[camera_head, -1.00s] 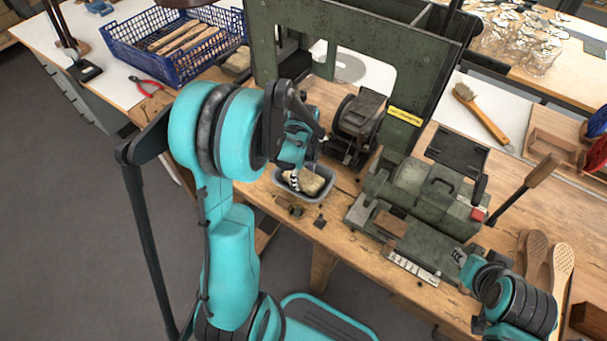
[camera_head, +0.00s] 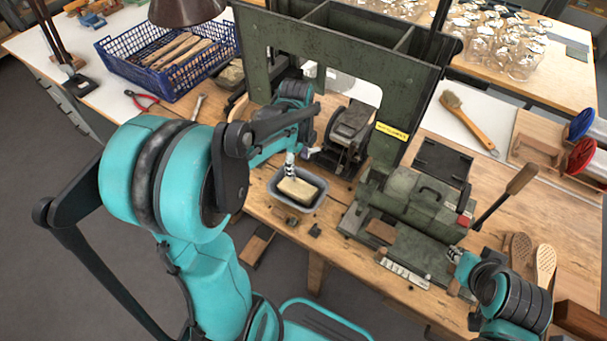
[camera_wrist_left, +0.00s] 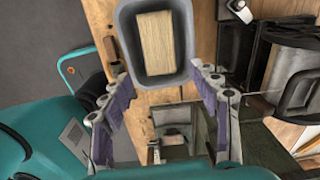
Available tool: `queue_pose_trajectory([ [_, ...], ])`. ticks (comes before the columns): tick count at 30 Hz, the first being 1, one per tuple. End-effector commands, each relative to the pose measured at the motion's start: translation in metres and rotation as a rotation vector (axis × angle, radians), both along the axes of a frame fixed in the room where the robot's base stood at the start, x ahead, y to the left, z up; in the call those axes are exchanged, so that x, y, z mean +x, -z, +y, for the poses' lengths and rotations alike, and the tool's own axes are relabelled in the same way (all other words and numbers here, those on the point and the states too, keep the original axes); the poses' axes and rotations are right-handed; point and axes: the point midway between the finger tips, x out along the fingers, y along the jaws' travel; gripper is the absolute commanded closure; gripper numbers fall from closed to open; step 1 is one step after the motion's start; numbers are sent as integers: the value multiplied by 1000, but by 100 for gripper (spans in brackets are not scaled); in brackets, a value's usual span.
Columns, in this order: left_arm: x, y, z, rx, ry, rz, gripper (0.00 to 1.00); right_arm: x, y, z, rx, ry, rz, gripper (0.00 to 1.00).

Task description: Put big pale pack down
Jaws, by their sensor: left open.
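The big pale pack (camera_head: 297,191) is a beige block lying in a grey tub (camera_head: 318,203) on the wooden bench. The wrist view shows the pack (camera_wrist_left: 154,43) lengthwise inside the tub (camera_wrist_left: 184,72), clear of its side walls. My left gripper (camera_head: 299,161) is open and empty, just behind the tub in the head view. In the wrist view its spread fingers (camera_wrist_left: 156,82) are apart from the pack, near the tub's near end. My right gripper (camera_head: 457,256) is beside the green machine's front right; its jaws are too small to read.
A green machine (camera_head: 411,200) with a lever stands right of the tub, and a tall green frame (camera_head: 398,105) behind. A blue crate (camera_head: 160,72) with wooden pieces is at back left. Small dark blocks (camera_head: 314,230) lie in front of the tub.

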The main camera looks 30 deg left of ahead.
Motion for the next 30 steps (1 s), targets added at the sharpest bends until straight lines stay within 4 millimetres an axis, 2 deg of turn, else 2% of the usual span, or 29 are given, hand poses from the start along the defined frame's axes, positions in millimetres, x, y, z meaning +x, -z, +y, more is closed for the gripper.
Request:
queue_pose_trajectory([
  [5,-26,-37,-31,-13,-353,-142,38,0,0,0,0,0,0,69],
  [9,-54,-61,-57,-99,-730,-286,38,0,0,0,0,0,0,69],
  [15,-89,-76,-86,-313,-1198,-426,38,0,0,0,0,0,0,69],
  [18,-99,-77,-94,-412,-1356,-455,38,0,0,0,0,0,0,69],
  [23,-106,-77,-100,-500,-1483,-468,38,0,0,0,0,0,0,69],
  [30,-107,-78,-100,-512,-1503,-469,38,0,0,0,0,0,0,69],
])
